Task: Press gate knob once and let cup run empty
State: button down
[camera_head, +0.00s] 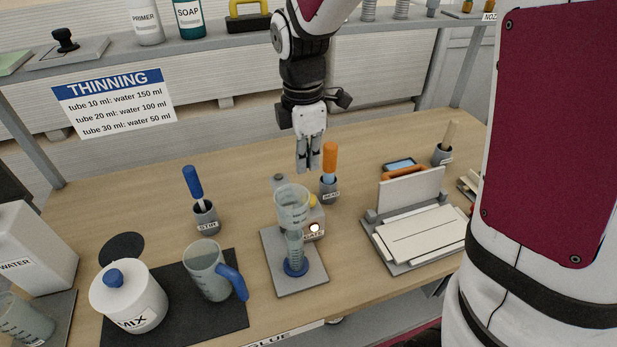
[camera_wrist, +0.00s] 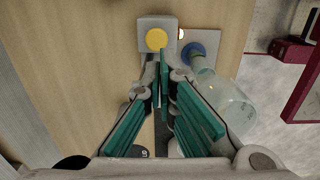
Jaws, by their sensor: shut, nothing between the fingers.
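The gate knob is a yellow round button on a grey box; it shows clearly in the wrist view (camera_wrist: 157,39), and only a yellow sliver (camera_head: 313,200) shows behind the cup in the head view. The clear, marked cup (camera_head: 291,207) sits above a narrow tube (camera_head: 295,248) with a blue foot (camera_head: 296,267). The cup also shows in the wrist view (camera_wrist: 228,102). I cannot tell how much liquid it holds. My gripper (camera_head: 308,168) is shut and empty, pointing down above and behind the cup. In the wrist view its fingertips (camera_wrist: 162,72) appear close to the knob, apart from it.
A grey holder with an orange-handled tool (camera_head: 330,158) stands close right of my gripper. A blue-handled tool (camera_head: 194,183) stands left. A jug (camera_head: 207,270) and MIX pot (camera_head: 128,302) are front left; a rack of pale boards (camera_head: 422,233) is right. A small light (camera_head: 314,227) glows on the gate box.

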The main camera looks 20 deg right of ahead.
notch_tip(320, 180, up, 3)
jog(key=shift+f, duration=0.1)
dwell(0.5)
jog(key=s+d+r+m+t, duration=0.1)
jog(key=s+r+m, duration=0.3)
jog(key=s+m, duration=0.5)
jog(key=s+d+r+m+t, duration=0.2)
jog(key=s+r+m+t, duration=0.2)
jog(key=s+m, duration=0.5)
jog(key=shift+s+r+y, duration=0.3)
jog(key=shift+s+r, duration=0.45)
jog(key=shift+r, duration=0.05)
